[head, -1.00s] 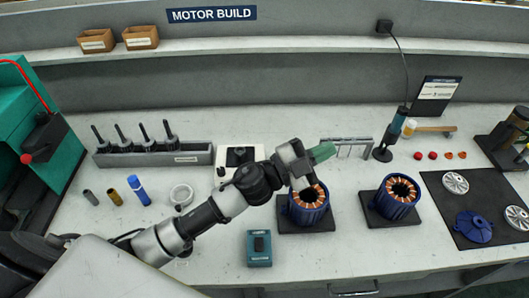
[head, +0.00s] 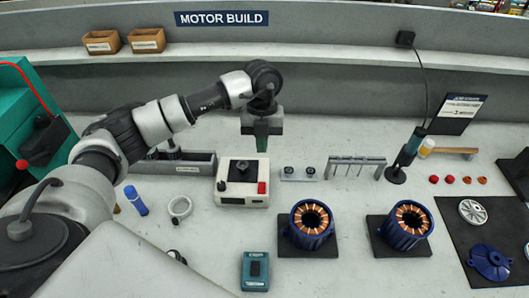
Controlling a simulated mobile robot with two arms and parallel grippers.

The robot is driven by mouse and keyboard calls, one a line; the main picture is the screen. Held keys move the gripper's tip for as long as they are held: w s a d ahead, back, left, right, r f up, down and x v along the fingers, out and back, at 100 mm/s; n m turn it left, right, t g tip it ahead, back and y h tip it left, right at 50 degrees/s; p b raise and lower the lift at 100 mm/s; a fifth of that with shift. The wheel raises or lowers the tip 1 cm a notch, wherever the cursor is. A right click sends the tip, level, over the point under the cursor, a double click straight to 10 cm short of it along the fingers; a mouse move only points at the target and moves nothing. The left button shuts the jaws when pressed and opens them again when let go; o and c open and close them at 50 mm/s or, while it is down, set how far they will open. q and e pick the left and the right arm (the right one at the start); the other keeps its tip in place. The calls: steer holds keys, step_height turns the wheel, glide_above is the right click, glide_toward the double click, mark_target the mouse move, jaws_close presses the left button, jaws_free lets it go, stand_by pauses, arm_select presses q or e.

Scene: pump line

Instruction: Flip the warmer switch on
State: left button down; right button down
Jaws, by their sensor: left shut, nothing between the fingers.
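A white box-shaped unit (head: 229,197) with a black top plate and a knob-like black piece stands mid-bench; I take it for the warmer. A small red switch (head: 262,188) sits on its front right; its position is too small to tell. My left gripper (head: 262,146) is shut and empty, with green fingers pointing down. In the picture it appears just above and behind the unit's right side, apart from the switch. My right gripper is not in view.
A teal box (head: 256,283) with a black top piece sits at the front. Blue stators (head: 312,222) stand on dark pads to the right. A grey rack (head: 201,164), a blue cylinder (head: 134,203) and a white ring (head: 180,208) lie to the left.

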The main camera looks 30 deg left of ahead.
mark_target(262, 182)
arm_select(q)
steer(key=p+x, duration=0.1)
steer(key=x, duration=0.2)
steer(key=p+x, duration=0.1)
steer(key=x, duration=0.3)
steer(key=w+p+x, duration=0.1)
steer(key=x, duration=0.3)
steer(key=shift+a, duration=0.15)
steer(key=shift+w+f, duration=0.1)
steer(key=shift+f, duration=0.5)
steer(key=shift+a+f, duration=0.1)
steer(key=shift+f, duration=0.05)
steer(key=shift+f, duration=0.1)
steer(key=shift+w+a+f+g+h+b, duration=0.15)
steer(key=shift+f+g+b, duration=0.15)
steer(key=shift+b, duration=0.35)
steer(key=shift+w+d+f+g+h+b, duration=0.15)
steer(key=shift+f+g+b, duration=0.15)
steer(key=shift+b, duration=0.3)
steer(key=shift+w+a+f+b, duration=0.1)
steer(key=shift+w+a+b, duration=0.15)
steer(key=shift+b, duration=0.25)
steer(key=shift+s, duration=0.1)
